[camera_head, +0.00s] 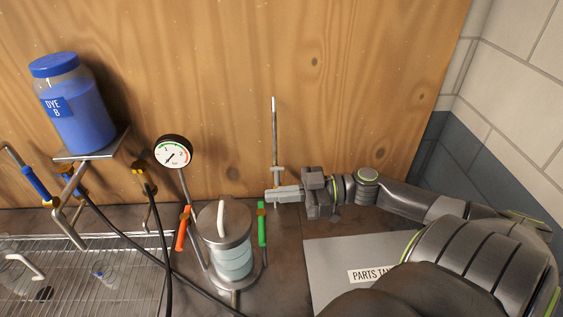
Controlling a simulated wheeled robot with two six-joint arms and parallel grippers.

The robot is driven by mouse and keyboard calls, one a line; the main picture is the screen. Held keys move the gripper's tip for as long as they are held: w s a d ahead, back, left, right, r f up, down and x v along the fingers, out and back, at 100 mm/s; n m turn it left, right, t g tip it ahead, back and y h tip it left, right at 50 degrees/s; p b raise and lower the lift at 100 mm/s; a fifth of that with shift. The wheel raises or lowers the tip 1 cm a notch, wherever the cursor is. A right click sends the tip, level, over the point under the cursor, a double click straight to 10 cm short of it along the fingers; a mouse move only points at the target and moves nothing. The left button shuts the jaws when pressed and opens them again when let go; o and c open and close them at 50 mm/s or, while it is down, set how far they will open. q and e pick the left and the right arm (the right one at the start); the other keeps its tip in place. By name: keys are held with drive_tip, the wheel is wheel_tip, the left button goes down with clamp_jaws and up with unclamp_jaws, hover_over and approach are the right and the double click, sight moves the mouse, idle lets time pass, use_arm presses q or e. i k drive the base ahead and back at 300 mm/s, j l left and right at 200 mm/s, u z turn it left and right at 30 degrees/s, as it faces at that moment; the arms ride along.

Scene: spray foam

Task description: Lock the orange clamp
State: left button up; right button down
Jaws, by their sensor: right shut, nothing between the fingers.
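The orange clamp (182,229) is a slim orange handle at the left side of the metal-lidded canister (230,262). It stands nearly upright, leaning slightly; whether it is latched I cannot tell. A green clamp handle (262,226) stands upright at the canister's right side. My right gripper (270,195) comes in from the right, shut and empty, its tips close above the green clamp; whether they touch it I cannot tell. It is on the far side of the canister from the orange clamp. My left gripper is not in view.
A pressure gauge (173,152) on a thin pipe rises behind the orange clamp. A blue dye bottle (78,110) sits on a raised stand at left. Black hoses (168,265) run left of the canister. A wire rack (85,285) lies front left, a grey parts panel (330,262) at right.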

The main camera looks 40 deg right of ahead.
sight(185, 218)
drive_tip(key=k+j, duration=1.15)
drive_tip(key=j, duration=0.25)
